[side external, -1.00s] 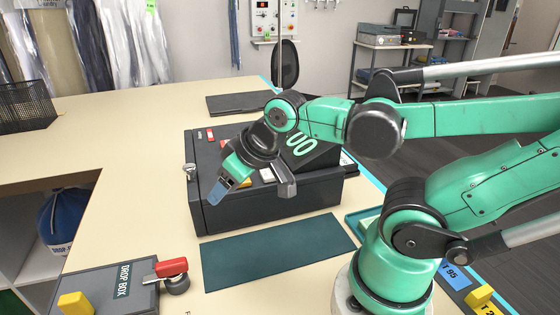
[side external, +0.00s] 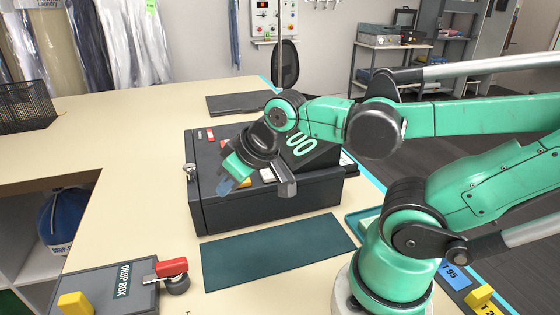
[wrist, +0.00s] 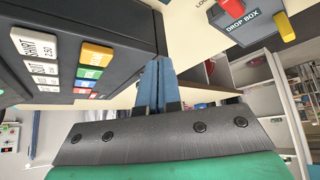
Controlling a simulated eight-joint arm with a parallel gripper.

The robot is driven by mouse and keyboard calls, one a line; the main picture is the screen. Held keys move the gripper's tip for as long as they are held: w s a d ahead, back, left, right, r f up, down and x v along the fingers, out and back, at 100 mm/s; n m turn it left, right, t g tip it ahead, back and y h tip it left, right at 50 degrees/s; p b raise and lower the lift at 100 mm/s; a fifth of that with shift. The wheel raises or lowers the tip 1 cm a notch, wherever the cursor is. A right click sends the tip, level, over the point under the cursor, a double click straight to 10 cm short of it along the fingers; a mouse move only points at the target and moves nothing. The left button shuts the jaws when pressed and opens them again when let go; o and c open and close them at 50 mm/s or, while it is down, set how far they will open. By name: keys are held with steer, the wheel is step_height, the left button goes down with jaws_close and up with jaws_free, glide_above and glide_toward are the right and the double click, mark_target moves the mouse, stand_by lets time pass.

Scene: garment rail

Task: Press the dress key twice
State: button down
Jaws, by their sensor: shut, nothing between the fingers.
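The dark till (side external: 270,205) stands on the counter, its keypad half hidden behind my gripper in the side view. In the wrist view, a column of white keys (wrist: 36,45) shows at the left; the top ones read SHIRT and SUIT. A third white key (wrist: 40,84) lies below them, its label too small to read, so I cannot tell if it is the dress key.
A teal mat (side external: 275,252) lies in front of the till. A drop box (side external: 115,285) with a red handle (side external: 172,267) is at the front left. A black wire basket (side external: 25,107) stands at the far left. The counter left of the till is clear.

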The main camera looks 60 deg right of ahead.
stand_by(0.8)
steer(key=w+d+r+m, duration=0.1)
steer(key=d, duration=0.1)
steer(key=w+d+r+m, duration=0.1)
steer(key=d+m, duration=0.1)
steer(key=d, duration=0.1)
steer(key=w+d+r+m, duration=0.2)
steer(key=d, duration=0.1)
steer(key=shift+w+t, duration=0.1)
steer(key=shift+t, duration=0.2)
steer(key=w+d+r+m+t+h, duration=0.1)
steer(key=d+r+m, duration=0.2)
steer(key=d, duration=0.8)
steer(key=m, duration=0.2)
steer(key=shift+w+d+r+m, duration=0.2)
steer(key=shift+w+m, duration=0.1)
steer(key=shift+m, duration=0.1)
steer(key=shift+f, duration=0.1)
steer(key=shift+f, duration=4.35)
steer(key=shift+f, duration=0.15)
steer(key=shift+f, duration=0.25)
